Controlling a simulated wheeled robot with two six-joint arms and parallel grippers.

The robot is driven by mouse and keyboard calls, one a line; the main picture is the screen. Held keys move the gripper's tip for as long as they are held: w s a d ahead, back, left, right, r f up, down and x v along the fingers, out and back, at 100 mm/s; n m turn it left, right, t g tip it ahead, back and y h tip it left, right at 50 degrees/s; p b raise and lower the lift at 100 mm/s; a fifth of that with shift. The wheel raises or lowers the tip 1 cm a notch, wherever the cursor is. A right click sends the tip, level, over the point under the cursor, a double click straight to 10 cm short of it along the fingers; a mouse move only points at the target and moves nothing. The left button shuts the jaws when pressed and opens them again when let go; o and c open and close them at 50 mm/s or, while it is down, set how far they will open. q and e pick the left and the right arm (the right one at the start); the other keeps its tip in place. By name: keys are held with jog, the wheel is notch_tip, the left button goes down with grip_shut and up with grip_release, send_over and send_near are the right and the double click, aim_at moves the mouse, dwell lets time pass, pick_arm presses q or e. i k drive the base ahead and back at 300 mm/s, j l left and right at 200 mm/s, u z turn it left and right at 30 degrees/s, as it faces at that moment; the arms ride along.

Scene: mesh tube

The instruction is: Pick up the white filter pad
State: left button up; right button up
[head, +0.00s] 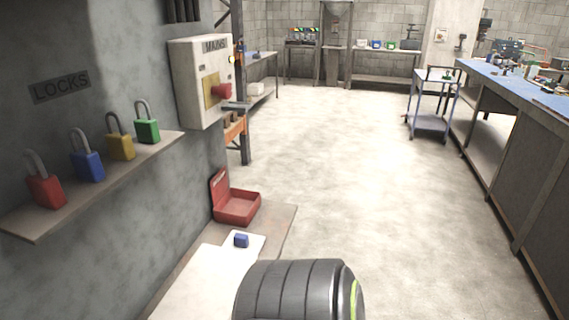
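A flat white sheet-like surface (195,287) lies low at the bottom left, beside the grey wall. I cannot tell whether it is the white filter pad. A small blue block (241,240) sits at its far end. A large dark ribbed rounded shape with a green edge fills the bottom middle and hides what is behind it. Neither of my grippers is in view.
An open red box (236,207) stands beyond the blue block. A shelf (105,182) with several padlocks and a mains box (203,81) are on the left wall. A blue-topped bench (520,85) runs along the right. A trolley (431,103) stands near it. The middle floor is clear.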

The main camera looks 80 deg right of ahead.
aim_at(251, 244)
jog(key=j+z, duration=0.1)
jog(key=z, duration=0.8)
jog(key=k+z, duration=0.1)
jog(key=z, duration=0.3)
jog(key=k+j+z, duration=0.1)
jog(key=z, duration=0.8)
jog(key=i+l, duration=0.1)
jog(key=l, duration=0.2)
jog(key=l+z, duration=0.1)
jog(key=l, duration=0.2)
jog(key=i+l+z, duration=0.4)
jog(key=i+l, duration=0.15)
jog(key=i, duration=0.2)
jog(key=i+l+z, duration=0.2)
jog(key=i, duration=0.2)
jog(key=i+l+z, duration=0.2)
jog(key=i, duration=0.2)
jog(key=i+u, duration=0.85)
jog(key=i+l+u, duration=0.2)
jog(key=u, duration=0.25)
jog(key=i+u, duration=0.15)
jog(key=u, duration=0.3)
jog(key=i+l+u, duration=0.1)
jog(key=u, duration=0.4)
jog(key=i+l+u, duration=0.15)
jog(key=u, duration=0.3)
jog(key=i+l+u, duration=0.1)
jog(key=l+u, duration=0.15)
jog(key=u, duration=0.2)
